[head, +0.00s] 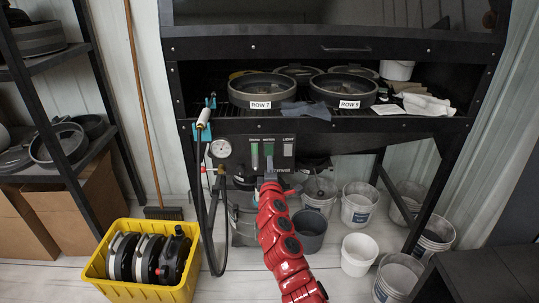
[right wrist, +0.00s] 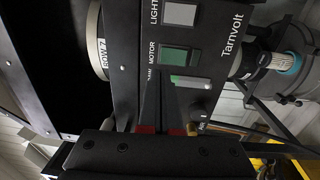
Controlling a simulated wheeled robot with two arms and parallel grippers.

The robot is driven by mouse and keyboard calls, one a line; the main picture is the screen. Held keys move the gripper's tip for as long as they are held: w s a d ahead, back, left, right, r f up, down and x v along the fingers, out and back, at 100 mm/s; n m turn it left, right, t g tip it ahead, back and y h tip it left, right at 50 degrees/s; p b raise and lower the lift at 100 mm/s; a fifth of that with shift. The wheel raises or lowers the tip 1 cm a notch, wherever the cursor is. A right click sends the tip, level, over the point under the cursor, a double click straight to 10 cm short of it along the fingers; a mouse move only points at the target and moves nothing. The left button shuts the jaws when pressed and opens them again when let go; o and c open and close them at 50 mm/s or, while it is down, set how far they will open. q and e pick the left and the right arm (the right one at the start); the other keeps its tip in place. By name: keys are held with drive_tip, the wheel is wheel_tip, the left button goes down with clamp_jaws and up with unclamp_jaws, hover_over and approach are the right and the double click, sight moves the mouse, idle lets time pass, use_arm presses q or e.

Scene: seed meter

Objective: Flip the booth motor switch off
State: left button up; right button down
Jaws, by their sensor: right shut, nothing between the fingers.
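The motor switch (head: 268,149) is a green rocker on the black control panel under the booth's front edge. In the right wrist view the green motor switch (right wrist: 175,57) sits under the MOTOR label; its rocker position is hard to tell. The light switch (head: 288,149), a pale rocker, is to its right; it also shows in the right wrist view (right wrist: 180,14). My right gripper (head: 270,175) is shut and empty just below the motor switch, close to the panel; contact cannot be told. Its fingers (right wrist: 160,92) show in the right wrist view. My left gripper is not in view.
A pressure gauge (head: 220,148) and a hose (head: 199,200) are left of the panel. Seed pans (head: 262,91) stand on the booth shelf above. A yellow crate (head: 98,270) is at the lower left. Several white buckets (head: 359,254) stand below and right.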

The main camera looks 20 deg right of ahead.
drive_tip(key=v, duration=0.6)
drive_tip(key=shift+s+r+p, duration=0.15)
drive_tip(key=shift+r+p, duration=0.2)
drive_tip(key=shift+r, duration=0.25)
